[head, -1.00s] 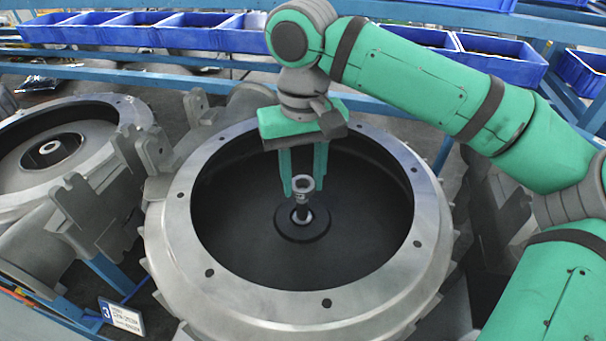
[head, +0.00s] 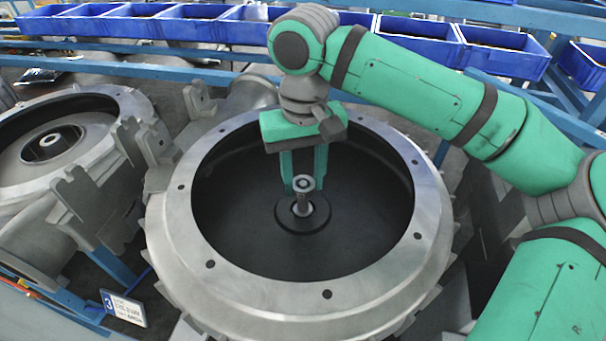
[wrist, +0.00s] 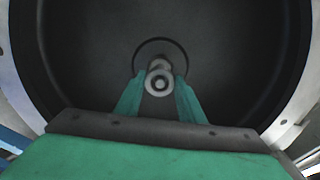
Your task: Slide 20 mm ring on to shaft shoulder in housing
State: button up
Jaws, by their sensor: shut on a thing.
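The large round metal housing (head: 270,288) stands open in the middle of the head view. The shaft (head: 302,207) rises from the dark hub at its floor. My gripper (head: 304,186) reaches down into the housing, with its green fingers closed on the small grey ring (head: 304,181) at the shaft's upper end. The wrist view shows the ring (wrist: 159,83) between the fingertips, with a light round centre in its hole. The ring looks nearly in line with the shaft. I cannot tell whether it is around the shaft or just above it. The shoulder is not clearly visible.
A second housing (head: 88,150) stands at the left, with grey brackets between the two. Blue bins (head: 415,40) line the rack behind. A numbered sign (head: 124,308) is at the lower left. The housing wall surrounds my gripper, with free room around the fingers.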

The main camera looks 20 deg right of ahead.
jog(key=shift+a+f, duration=0.1)
jog(key=shift+f, duration=1.1)
jog(key=shift+s+f, duration=0.1)
jog(key=shift+f, duration=0.15)
jog(key=shift+f, duration=0.4)
